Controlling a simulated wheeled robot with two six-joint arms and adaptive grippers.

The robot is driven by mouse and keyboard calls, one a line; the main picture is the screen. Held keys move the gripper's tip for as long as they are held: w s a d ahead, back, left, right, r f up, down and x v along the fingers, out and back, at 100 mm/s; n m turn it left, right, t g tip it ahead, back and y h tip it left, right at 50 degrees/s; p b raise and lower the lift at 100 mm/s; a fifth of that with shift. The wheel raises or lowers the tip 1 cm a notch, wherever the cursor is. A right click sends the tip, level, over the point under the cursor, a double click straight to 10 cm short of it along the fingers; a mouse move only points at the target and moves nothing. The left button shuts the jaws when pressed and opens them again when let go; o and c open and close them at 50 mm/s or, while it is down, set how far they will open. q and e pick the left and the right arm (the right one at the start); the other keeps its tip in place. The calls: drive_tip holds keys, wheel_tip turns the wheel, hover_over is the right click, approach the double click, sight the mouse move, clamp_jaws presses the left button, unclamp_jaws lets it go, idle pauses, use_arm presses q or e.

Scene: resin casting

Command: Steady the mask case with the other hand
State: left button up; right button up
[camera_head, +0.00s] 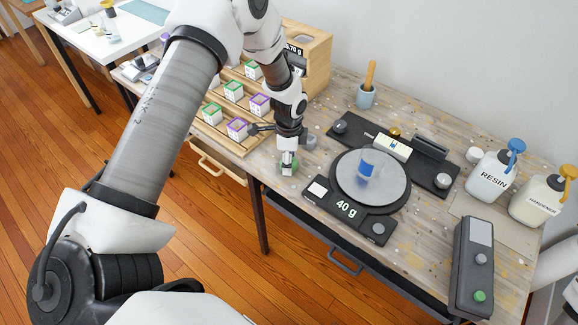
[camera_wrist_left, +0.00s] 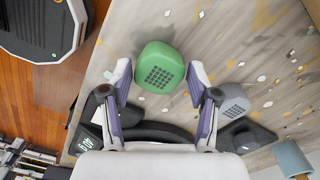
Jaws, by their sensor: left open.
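A green rounded box with a dark dotted grid on one face (camera_wrist_left: 158,66) lies on the speckled table. In the head view this green box (camera_head: 289,168) shows just below my left gripper (camera_head: 287,154). In the left wrist view my left gripper (camera_wrist_left: 158,82) is open, with the green box just beyond and between its fingertips. I cannot tell whether they touch it. A grey block with a similar grid (camera_wrist_left: 233,97) lies to the right. I cannot tell for sure which thing is the mask case. My right gripper is not in view.
A round black scale (camera_head: 371,178) reading 40 g holds a cup with blue content (camera_head: 368,165). A tiered wooden rack (camera_head: 230,128) with small boxes stands left. Resin (camera_head: 488,180) and hardener (camera_head: 535,202) bottles stand right. The table's front edge is close to the green box.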

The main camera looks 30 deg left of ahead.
use_arm(q)
drive_tip(key=c, duration=0.9)
drive_tip(key=shift+o, duration=0.2)
wheel_tip(320, 180, up, 5)
drive_tip(key=p, duration=0.4)
drive_tip(key=shift+r, duration=0.15)
drive_tip(key=shift+d, duration=0.1)
